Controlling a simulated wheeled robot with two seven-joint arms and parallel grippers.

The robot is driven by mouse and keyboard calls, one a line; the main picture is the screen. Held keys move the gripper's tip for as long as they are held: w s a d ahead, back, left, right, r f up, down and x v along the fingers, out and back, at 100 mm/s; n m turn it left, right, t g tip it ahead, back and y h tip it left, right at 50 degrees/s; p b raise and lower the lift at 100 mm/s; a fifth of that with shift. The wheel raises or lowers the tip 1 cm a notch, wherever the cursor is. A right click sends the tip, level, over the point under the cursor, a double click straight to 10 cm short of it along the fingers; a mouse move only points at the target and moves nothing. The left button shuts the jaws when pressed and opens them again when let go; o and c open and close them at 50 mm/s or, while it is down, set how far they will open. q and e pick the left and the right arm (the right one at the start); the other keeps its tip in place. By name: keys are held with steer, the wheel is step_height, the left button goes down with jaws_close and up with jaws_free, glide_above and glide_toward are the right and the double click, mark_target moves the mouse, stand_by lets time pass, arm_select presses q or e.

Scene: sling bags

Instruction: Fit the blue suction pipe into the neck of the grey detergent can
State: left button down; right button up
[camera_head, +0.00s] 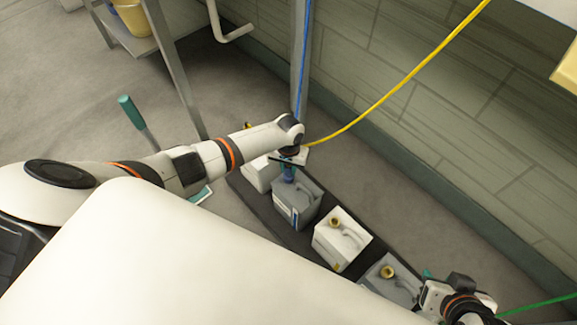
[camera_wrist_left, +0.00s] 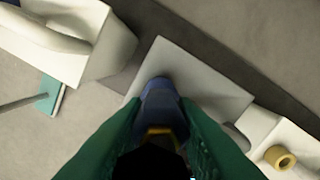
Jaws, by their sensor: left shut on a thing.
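My left gripper (camera_head: 289,160) is shut on the blue suction pipe (camera_head: 288,174), above the grey detergent can (camera_head: 294,205). In the left wrist view the blue pipe (camera_wrist_left: 160,98) sits between the green fingers (camera_wrist_left: 158,135), its far end over the grey can's top (camera_wrist_left: 195,75). The pipe's end hides the neck, so I cannot tell whether it is inside or just above it. A yellow band shows on or near the pipe between the fingers. My right gripper (camera_head: 428,274) is at the lower right, mostly hidden by its own wrist.
White cans stand on both sides, one (camera_head: 341,238) with a yellow neck. Another grey can (camera_head: 385,285) stands near my right gripper. All are on a dark strip (camera_head: 320,206) along the wall. A yellow hose (camera_head: 400,86) and a metal post (camera_head: 300,50) are close behind my left gripper.

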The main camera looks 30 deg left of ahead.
arm_select(q)
steer(key=shift+f, duration=0.2)
arm_select(e)
steer(key=shift+w+a+r+t, duration=0.1)
steer(key=shift+w+a+t, duration=0.05)
steer(key=shift+w+t, duration=0.2)
arm_select(q)
steer(key=c, duration=1.1)
jaws_free()
arm_select(e)
steer(key=shift+w, duration=0.1)
